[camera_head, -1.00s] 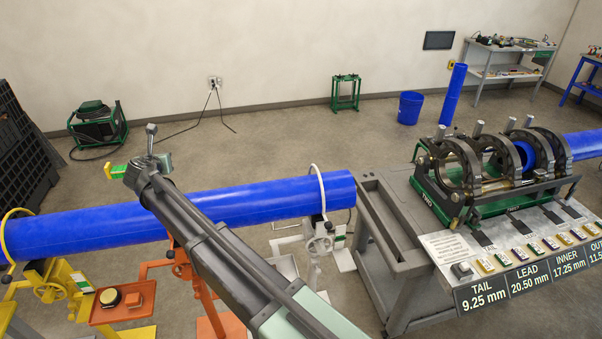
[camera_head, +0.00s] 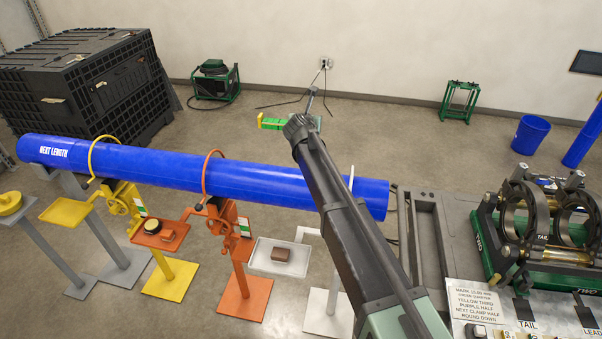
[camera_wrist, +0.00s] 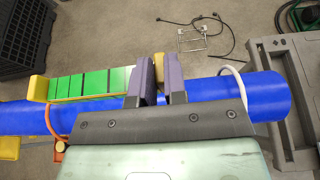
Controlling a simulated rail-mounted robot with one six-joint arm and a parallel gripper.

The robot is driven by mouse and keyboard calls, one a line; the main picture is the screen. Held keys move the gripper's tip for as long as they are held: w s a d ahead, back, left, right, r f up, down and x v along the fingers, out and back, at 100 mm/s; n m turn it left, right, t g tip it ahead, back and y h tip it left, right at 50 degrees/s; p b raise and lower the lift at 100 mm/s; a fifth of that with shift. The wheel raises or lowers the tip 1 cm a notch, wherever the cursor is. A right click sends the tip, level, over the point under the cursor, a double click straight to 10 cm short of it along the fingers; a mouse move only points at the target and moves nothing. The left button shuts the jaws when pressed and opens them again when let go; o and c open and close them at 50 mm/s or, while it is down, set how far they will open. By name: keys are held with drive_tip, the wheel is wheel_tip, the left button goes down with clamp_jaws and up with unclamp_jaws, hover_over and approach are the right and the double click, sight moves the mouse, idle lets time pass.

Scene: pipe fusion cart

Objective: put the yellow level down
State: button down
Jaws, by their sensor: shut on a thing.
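My gripper (camera_wrist: 158,80) is shut on the level, a long bar with yellow ends and green segments. The level (camera_wrist: 90,84) sticks out to the left of the fingers in the wrist view, with a bit of yellow showing past them. In the head view the level (camera_head: 272,123) is at the arm's far end, appearing above and beyond the blue pipe. My arm hides part of the pipe there. I cannot tell the level's height above the pipe or floor.
The long blue pipe (camera_head: 255,181) rests on stands. An empty yellow tray (camera_head: 66,212), an orange tray (camera_head: 170,240) with small items and a white tray (camera_head: 268,266) with a brown block stand in front. The fusion machine (camera_head: 540,235) is right; a black crate (camera_head: 80,90) is back left.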

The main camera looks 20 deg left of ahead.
wheel_tip(320, 180, down, 20)
drive_tip(key=b, duration=1.8)
drive_tip(key=shift+w+d+r, duration=0.1)
drive_tip(key=shift+d+r, duration=0.05)
drive_tip(key=shift+r, duration=0.35)
drive_tip(key=c, duration=1.6)
unclamp_jaws()
drive_tip(key=shift+f, duration=0.25)
drive_tip(key=o, duration=0.4)
drive_tip(key=shift+o, duration=0.2)
drive_tip(key=shift+r, duration=0.1)
